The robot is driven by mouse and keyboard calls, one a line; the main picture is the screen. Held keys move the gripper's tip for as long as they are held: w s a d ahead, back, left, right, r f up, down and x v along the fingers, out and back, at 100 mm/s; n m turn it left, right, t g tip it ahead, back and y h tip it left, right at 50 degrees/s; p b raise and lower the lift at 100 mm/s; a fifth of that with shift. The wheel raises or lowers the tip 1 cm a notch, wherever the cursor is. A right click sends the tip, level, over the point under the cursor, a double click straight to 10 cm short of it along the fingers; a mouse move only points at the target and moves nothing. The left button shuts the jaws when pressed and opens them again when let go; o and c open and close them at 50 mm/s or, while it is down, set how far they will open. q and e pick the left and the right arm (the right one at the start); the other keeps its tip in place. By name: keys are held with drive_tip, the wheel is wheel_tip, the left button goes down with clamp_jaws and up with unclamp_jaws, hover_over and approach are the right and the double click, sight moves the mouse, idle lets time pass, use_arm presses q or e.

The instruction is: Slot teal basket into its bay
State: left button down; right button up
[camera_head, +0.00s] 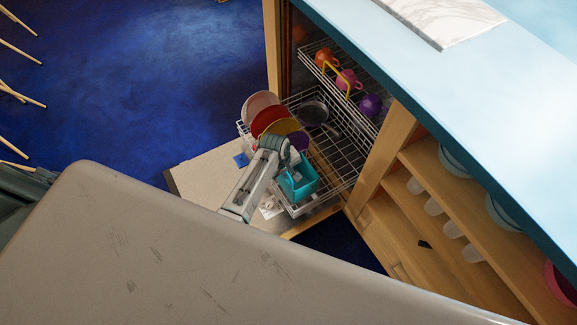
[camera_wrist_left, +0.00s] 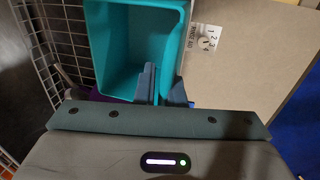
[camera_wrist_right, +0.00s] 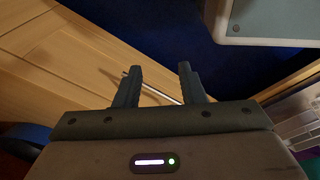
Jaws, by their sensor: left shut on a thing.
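The teal basket (camera_head: 304,181) is an open box at the near right end of the lower wire rack (camera_head: 335,178) of the open dishwasher. It looks empty in the left wrist view (camera_wrist_left: 128,50). My left gripper (camera_wrist_left: 164,84) is shut on the basket's rim wall; in the head view the gripper (camera_head: 284,162) partly covers the basket. I cannot tell whether the basket rests on the rack floor or hangs just above it. My right gripper (camera_wrist_right: 158,84) is open and empty, over the blue floor and wooden boards in its wrist view; it is not visible in the head view.
Plates (camera_head: 270,118) stand in the rack left of the basket, with a dark pan (camera_head: 314,112) behind. The upper rack (camera_head: 345,80) holds colourful cups. The dishwasher door (camera_head: 208,172) lies open. Wooden shelves (camera_head: 440,180) with bowls stand on the right.

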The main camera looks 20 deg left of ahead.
drive_tip(key=shift+f, duration=0.1)
